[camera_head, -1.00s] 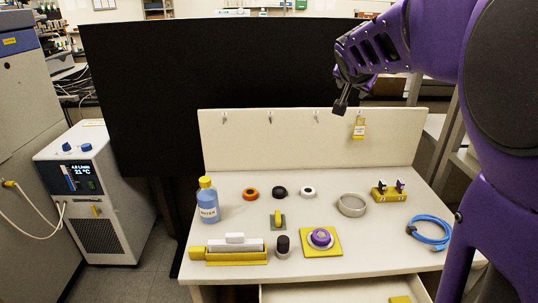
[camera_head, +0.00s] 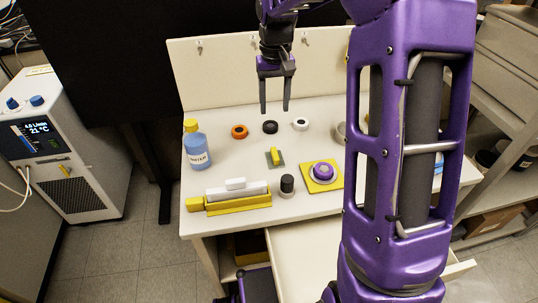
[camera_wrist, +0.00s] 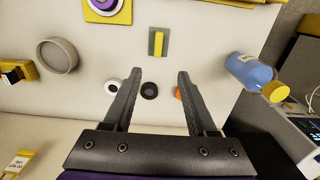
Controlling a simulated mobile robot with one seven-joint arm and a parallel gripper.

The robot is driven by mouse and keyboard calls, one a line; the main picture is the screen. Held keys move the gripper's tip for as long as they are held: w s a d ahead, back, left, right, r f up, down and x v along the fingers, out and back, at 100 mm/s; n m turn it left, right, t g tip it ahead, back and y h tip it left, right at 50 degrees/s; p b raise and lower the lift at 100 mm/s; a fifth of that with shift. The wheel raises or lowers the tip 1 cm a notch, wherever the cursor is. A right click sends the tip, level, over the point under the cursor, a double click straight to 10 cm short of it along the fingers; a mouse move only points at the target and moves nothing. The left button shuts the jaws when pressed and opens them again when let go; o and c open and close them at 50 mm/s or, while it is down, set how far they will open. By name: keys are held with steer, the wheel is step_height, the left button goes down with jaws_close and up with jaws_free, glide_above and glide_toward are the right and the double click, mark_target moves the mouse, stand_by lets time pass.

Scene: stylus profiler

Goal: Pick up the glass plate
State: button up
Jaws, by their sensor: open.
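The glass plate (camera_head: 281,161) looks like a small grey-green square lying flat on the table, with a yellow strip or grip on top. It also shows in the wrist view (camera_wrist: 152,43), above the middle, beyond the fingertips. My gripper (camera_head: 275,108) is open and empty, fingers pointing down, above the back part of the table. In the wrist view my gripper (camera_wrist: 160,72) has nothing between its fingertips but the table, with a black ring lower down between the fingers.
Nearby stand a blue bottle (camera_head: 198,153), an orange ring (camera_head: 239,132), a black ring (camera_head: 270,127), a white ring (camera_head: 300,124), a black-topped cylinder (camera_head: 287,185), a yellow base with purple disc (camera_head: 333,181) and a yellow-white long block (camera_head: 238,202). A drawer (camera_head: 305,240) is open at the front.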

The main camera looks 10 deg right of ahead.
mark_target(275, 153)
step_height(275, 153, down, 16)
steer(key=shift+s+d+f+b, duration=0.1)
steer(key=shift+d+b, duration=0.05)
steer(key=shift+b, duration=1)
steer(key=shift+c, duration=0.3)
jaws_close()
